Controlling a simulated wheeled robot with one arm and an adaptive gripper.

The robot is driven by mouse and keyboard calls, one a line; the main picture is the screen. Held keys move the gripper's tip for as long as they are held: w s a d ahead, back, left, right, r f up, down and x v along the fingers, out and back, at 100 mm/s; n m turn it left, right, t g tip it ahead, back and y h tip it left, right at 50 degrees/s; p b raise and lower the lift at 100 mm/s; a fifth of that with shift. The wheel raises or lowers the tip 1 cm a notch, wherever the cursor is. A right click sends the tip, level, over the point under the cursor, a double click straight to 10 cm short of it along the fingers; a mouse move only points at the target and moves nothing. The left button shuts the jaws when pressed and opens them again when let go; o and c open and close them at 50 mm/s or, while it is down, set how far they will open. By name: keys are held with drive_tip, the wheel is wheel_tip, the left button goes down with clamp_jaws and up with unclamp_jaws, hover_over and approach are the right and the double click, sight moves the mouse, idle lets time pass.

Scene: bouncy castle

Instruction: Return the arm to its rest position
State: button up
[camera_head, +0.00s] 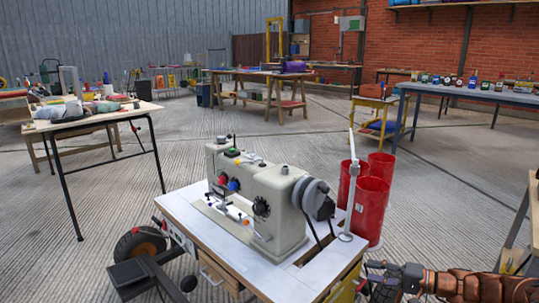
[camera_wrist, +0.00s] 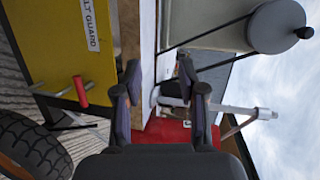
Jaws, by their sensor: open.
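My gripper (camera_wrist: 160,80) is open in the wrist view, its two dark fingers apart with nothing held between them. In the head view my gripper (camera_head: 388,284) is at the bottom right, low beside the sewing machine table (camera_head: 185,212), and its fingers are hard to make out. My arm (camera_head: 485,287), reddish brown, reaches in from the right edge. The wrist view is turned sideways and shows the table's yellow side panel (camera_wrist: 65,35) close to the fingers. I cannot tell whether they touch it.
A cream sewing machine (camera_head: 265,195) stands on the table, with a white lamp post (camera_head: 353,185) beside it. Several red bins (camera_head: 370,210) stand just behind. A tyre (camera_wrist: 30,145) is close in the wrist view. A bench edge (camera_head: 533,200) is at right. Open concrete floor (camera_head: 440,190) lies beyond.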

drive_tip(key=s+a+r+n+g+p, duration=0.25)
drive_tip(key=a+r+p, duration=0.35)
drive_tip(key=r, duration=0.4)
drive_tip(key=s+a+r+n+g+p, duration=0.2)
drive_tip(key=s+a+r+g+p, duration=0.2)
drive_tip(key=a+r, duration=0.55)
drive_tip(key=s+a+r+n+g+h+p, duration=0.3)
drive_tip(key=s+a+r+p, duration=0.4)
drive_tip(key=s+r+p, duration=0.4)
drive_tip(key=s+r+g+h+p, duration=0.1)
drive_tip(key=s+r+h+p, duration=0.4)
drive_tip(key=s+r+p, duration=0.5)
drive_tip(key=s+d+r+m+h+p, duration=0.1)
drive_tip(key=s+d+r+h+p, duration=0.4)
drive_tip(key=s+d+r+p, duration=0.4)
drive_tip(key=shift+s+d+r+p, duration=0.35)
drive_tip(key=shift+s+r+p, duration=0.65)
drive_tip(key=shift+s+p, duration=0.6)
drive_tip(key=shift+s+m, duration=0.2)
drive_tip(key=shift+m, duration=0.05)
